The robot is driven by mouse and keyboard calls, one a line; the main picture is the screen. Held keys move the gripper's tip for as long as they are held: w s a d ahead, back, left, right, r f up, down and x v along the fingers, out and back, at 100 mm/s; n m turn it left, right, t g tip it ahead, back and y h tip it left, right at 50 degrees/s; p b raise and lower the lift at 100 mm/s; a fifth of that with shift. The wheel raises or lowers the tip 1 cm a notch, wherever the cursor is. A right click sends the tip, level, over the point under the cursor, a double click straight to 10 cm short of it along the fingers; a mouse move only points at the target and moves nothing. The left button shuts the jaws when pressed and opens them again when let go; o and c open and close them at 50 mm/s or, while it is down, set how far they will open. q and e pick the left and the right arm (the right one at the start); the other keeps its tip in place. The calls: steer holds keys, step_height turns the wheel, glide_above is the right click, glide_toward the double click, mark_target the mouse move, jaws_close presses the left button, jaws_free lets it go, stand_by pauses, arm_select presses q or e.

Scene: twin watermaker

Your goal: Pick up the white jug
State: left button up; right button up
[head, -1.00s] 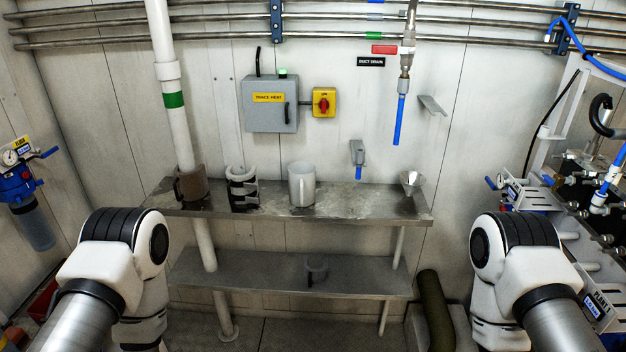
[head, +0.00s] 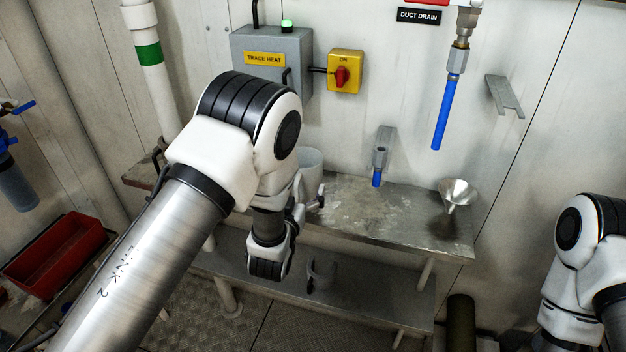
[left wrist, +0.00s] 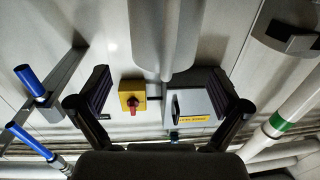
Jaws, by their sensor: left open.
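The white jug (head: 310,165) stands on the upper metal shelf in the head view, partly hidden behind my left arm. In the left wrist view, which is upside down, a pale jug body (left wrist: 165,38) shows at top middle, between the two fingers and beyond them. My left gripper (head: 311,200) is at the front of the jug in the head view, small and partly hidden by my wrist. In the left wrist view my left gripper (left wrist: 160,98) is open with its fingers wide apart and nothing clasped. My right arm shows at the right edge, its gripper out of view.
The upper shelf (head: 385,210) is bare right of the jug, up to a metal funnel (head: 457,193). A dark mug (head: 322,272) sits on the lower shelf.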

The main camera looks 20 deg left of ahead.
mark_target(300, 174)
arm_select(q)
steer(key=w, duration=0.1)
steer(key=w+p, duration=0.1)
steer(key=w+a+r+p, duration=0.1)
steer(key=shift+w, duration=0.2)
steer(key=w, duration=0.3)
steer(key=shift+w+f+p, duration=0.2)
steer(key=shift+f+p, duration=0.1)
steer(key=shift+f, duration=0.05)
steer(key=shift+s+r, duration=0.1)
steer(key=shift+s, duration=0.05)
steer(key=shift+c, duration=0.4)
steer(key=c, duration=1.2)
steer(key=shift+o, duration=0.2)
